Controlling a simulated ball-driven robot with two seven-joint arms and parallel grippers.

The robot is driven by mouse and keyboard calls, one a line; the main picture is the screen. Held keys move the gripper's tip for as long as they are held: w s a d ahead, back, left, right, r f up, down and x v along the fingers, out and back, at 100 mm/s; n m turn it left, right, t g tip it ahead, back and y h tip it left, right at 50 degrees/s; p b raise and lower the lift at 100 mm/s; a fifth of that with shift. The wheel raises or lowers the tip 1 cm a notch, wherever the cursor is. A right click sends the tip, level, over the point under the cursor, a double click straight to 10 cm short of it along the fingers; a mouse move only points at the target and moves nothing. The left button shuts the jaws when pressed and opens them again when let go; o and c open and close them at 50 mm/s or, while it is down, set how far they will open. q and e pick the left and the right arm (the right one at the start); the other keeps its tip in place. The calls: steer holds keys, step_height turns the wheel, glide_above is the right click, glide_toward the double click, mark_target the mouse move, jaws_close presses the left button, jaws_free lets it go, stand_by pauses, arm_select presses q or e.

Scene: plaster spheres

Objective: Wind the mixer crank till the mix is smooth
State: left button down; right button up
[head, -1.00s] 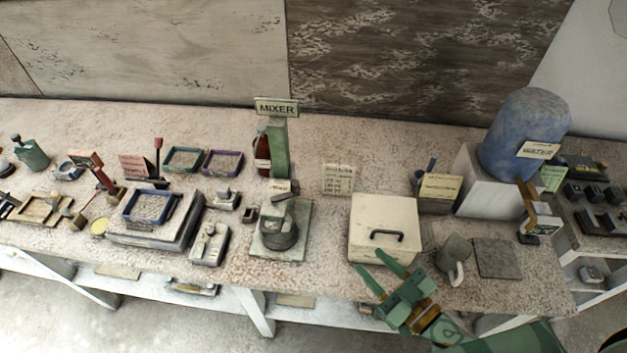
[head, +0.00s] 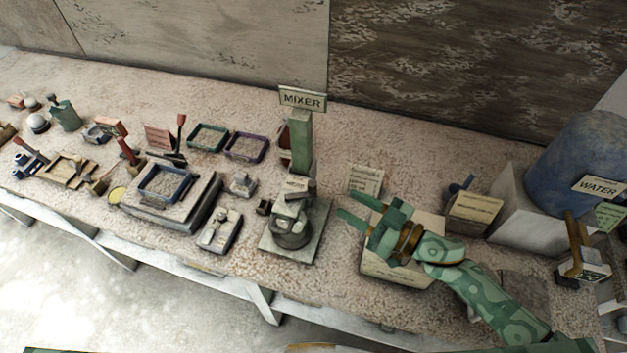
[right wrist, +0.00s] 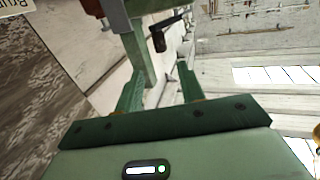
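The mixer's green post (head: 301,145) carries a MIXER sign (head: 302,99) and stands at the middle of the bench. Its dark grey bowl (head: 292,234) sits on a square base plate; the mix inside cannot be made out. In the right wrist view a dark grip on a thin rod, seemingly the crank (right wrist: 158,40), shows beyond the fingertips beside the green post. My right gripper (head: 346,204) is open and empty, to the right of the mixer and apart from it; its spread fingers also show in the right wrist view (right wrist: 160,70). My left gripper is not in view.
A pale box (head: 398,270) lies partly hidden under my right arm. A written card (head: 366,180) stands behind the gripper. The blue WATER drum (head: 575,165) is at the right. A blue-rimmed tray (head: 165,185) and small tools crowd the bench left of the mixer.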

mark_target(316, 186)
steer(key=x, duration=1.1)
steer(key=shift+s, duration=0.15)
jaws_close()
